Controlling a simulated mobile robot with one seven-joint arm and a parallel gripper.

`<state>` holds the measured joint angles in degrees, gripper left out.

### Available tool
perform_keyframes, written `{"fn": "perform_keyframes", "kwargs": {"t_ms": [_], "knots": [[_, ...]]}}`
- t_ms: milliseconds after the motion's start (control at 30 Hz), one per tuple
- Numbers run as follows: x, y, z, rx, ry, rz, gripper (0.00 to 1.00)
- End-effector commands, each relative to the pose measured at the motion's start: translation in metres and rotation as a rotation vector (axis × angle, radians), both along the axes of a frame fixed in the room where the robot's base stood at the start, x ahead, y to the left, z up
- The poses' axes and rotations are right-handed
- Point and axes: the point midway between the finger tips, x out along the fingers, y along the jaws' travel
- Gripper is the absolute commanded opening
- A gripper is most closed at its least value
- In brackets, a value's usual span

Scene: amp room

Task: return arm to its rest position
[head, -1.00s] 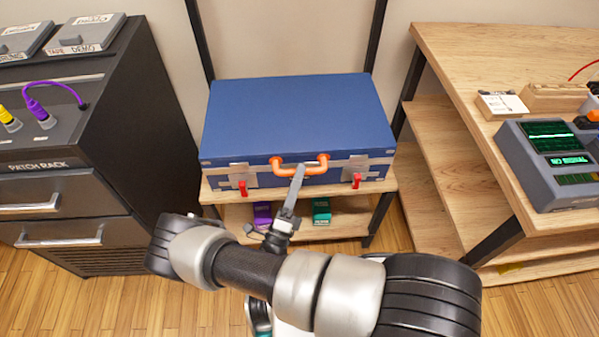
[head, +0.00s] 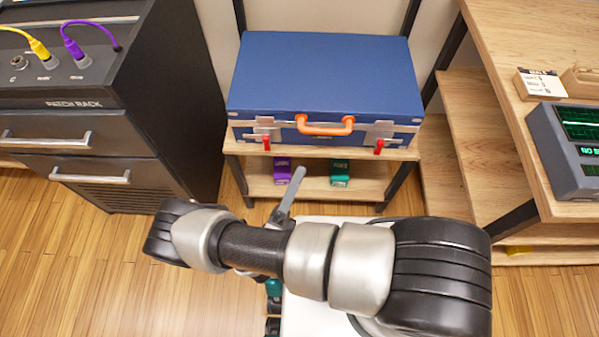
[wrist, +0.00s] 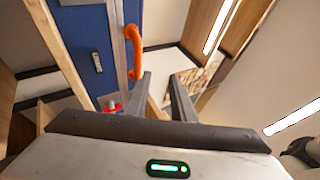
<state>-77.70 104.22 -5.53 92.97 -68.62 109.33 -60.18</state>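My gripper (head: 287,196) is below and in front of the blue case in the head view, apart from it. In the wrist view my gripper (wrist: 161,92) shows two fingers spread apart with nothing between them. The blue case (head: 322,75) lies flat and closed on a small wooden shelf stand. Its orange handle (head: 325,129) is on the front side and also shows in the wrist view (wrist: 134,50), beyond the fingers. Two red latches (head: 266,142) hang on the case's front.
The dark patch rack (head: 80,120) with drawers and yellow and purple cables stands at left. A wooden desk (head: 515,50) with a grey device (head: 570,150) stands at right. A purple box (head: 282,168) and a green box (head: 340,172) sit on the lower shelf. Wood floor is clear at left.

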Motion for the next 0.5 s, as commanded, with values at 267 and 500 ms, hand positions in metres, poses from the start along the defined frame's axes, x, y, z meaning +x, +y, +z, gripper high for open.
{"fn": "perform_keyframes", "kwargs": {"t_ms": [267, 500], "knots": [[0.000, 0.000, 0.000, 0.000, -0.001, 0.000, 0.23], [0.006, -0.001, 0.012, 0.065, -0.009, -0.048, 0.23]]}}
